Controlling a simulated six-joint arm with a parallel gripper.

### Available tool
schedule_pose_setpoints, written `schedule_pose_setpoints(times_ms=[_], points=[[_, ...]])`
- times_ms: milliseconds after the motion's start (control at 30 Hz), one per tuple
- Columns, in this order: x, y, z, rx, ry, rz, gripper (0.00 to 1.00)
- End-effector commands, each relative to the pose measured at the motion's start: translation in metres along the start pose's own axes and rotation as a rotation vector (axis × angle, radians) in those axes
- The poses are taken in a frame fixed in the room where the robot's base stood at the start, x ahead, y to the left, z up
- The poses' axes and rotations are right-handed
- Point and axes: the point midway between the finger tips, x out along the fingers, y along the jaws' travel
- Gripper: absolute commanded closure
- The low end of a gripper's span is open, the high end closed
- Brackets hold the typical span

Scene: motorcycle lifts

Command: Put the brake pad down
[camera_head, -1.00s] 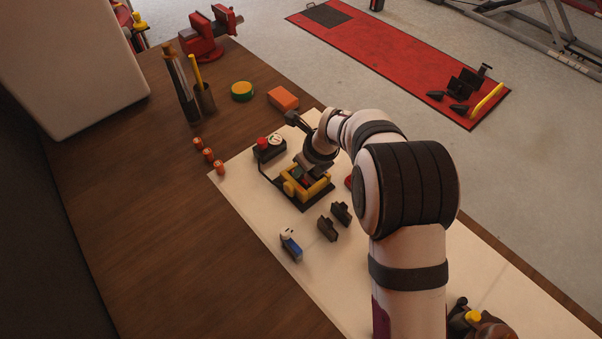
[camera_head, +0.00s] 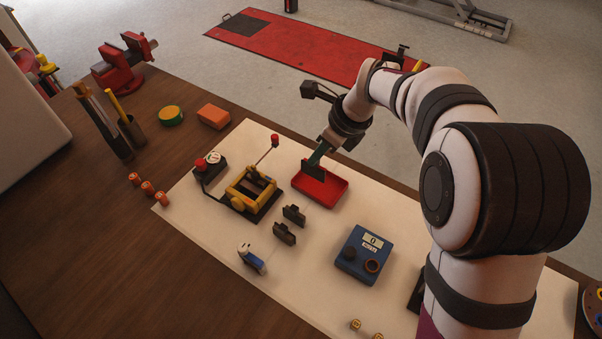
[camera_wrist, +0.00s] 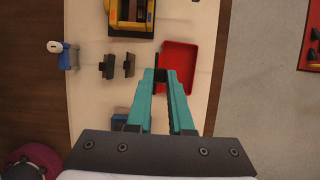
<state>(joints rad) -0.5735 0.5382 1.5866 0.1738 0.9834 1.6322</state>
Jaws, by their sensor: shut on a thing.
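My gripper (camera_head: 320,156) is shut on a dark brake pad (camera_head: 313,170), which hangs upright between the teal fingers. The brake pad also shows at the fingertips in the wrist view (camera_wrist: 160,75). It is over the left, near part of a shallow red tray (camera_head: 325,192); I cannot tell whether it touches the tray floor. In the wrist view the red tray (camera_wrist: 183,55) lies just beyond and to the right of the fingertips. No other thing shows in the tray. Two more dark pads (camera_head: 294,214) (camera_head: 284,233) stand on the white mat.
A yellow fixture (camera_head: 240,196) with a raised red-knobbed lever (camera_head: 274,141) stands left of the tray. A blue meter box (camera_head: 364,254) sits nearer me. A small blue-and-white item (camera_head: 251,258) lies at the left. The white mat (camera_head: 320,280) has bare room.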

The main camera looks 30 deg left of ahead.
Motion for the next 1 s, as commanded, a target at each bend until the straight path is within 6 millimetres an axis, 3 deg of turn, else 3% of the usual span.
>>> schedule_pose_setpoints(times_ms=[200, 333, 433, 600, 767, 867, 1000], points=[[-0.028, -0.050, -0.070, 0.028, -0.001, -0.014, 1.00], [-0.037, -0.064, -0.095, 0.031, -0.004, -0.017, 1.00], [-0.024, -0.063, -0.088, 0.028, -0.005, -0.013, 1.00], [0.027, -0.054, -0.051, 0.025, -0.003, -0.013, 1.00], [0.061, -0.050, -0.025, 0.028, -0.005, -0.016, 1.00], [0.070, -0.049, -0.020, 0.030, -0.004, -0.016, 1.00], [0.091, -0.048, -0.028, 0.032, -0.003, -0.015, 1.00]])
